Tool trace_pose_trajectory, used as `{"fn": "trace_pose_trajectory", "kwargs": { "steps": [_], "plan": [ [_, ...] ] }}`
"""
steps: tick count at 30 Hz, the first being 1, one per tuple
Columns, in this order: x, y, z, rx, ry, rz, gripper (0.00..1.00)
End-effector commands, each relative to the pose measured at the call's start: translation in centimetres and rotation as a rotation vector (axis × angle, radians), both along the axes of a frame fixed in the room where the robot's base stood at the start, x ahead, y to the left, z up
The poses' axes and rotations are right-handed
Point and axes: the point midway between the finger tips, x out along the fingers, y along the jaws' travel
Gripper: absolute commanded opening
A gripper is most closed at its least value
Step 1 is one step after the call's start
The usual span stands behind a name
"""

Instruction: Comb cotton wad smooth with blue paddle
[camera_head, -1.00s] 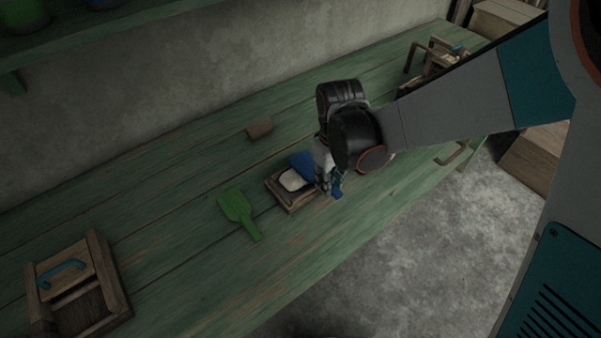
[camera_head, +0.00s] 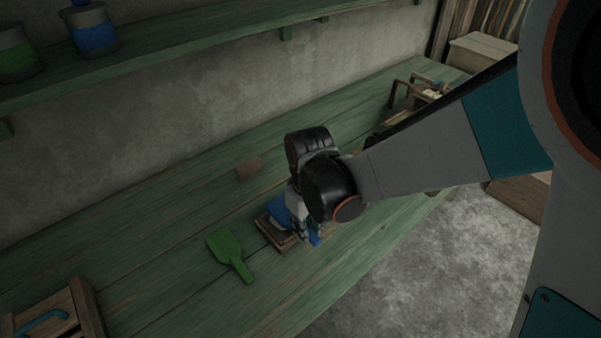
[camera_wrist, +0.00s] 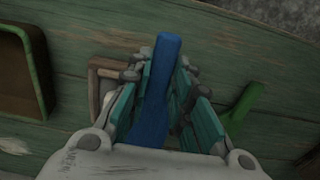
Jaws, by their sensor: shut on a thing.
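The blue paddle (camera_head: 281,210) is in my gripper (camera_head: 304,229), beside and partly over a small wooden tray (camera_head: 264,225) on the green bench. Its blue handle end sticks out below the fingers. In the wrist view the blue paddle (camera_wrist: 158,85) runs between the teal fingers of my gripper (camera_wrist: 165,75), which are shut on it. The cotton wad is mostly hidden by the paddle in the head view; I cannot tell whether the paddle touches it. The wrist view shows part of the tray frame (camera_wrist: 95,85) left of the fingers.
A green paddle (camera_head: 226,248) lies just left of the tray. A small brown block (camera_head: 249,168) sits behind it. A wooden frame with a blue handle (camera_head: 45,320) is at lower left. A shelf (camera_head: 180,73) runs along the wall. Bench between is clear.

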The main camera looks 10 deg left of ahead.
Motion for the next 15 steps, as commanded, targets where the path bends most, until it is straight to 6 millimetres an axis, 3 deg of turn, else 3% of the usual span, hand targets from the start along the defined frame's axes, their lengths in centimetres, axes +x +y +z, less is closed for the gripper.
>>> {"fn": "trace_pose_trajectory", "kwargs": {
  "steps": [15],
  "plan": [
    [3.3, -2.8, -0.2, 0.000, 0.000, -0.002, 0.00]
  ]
}}
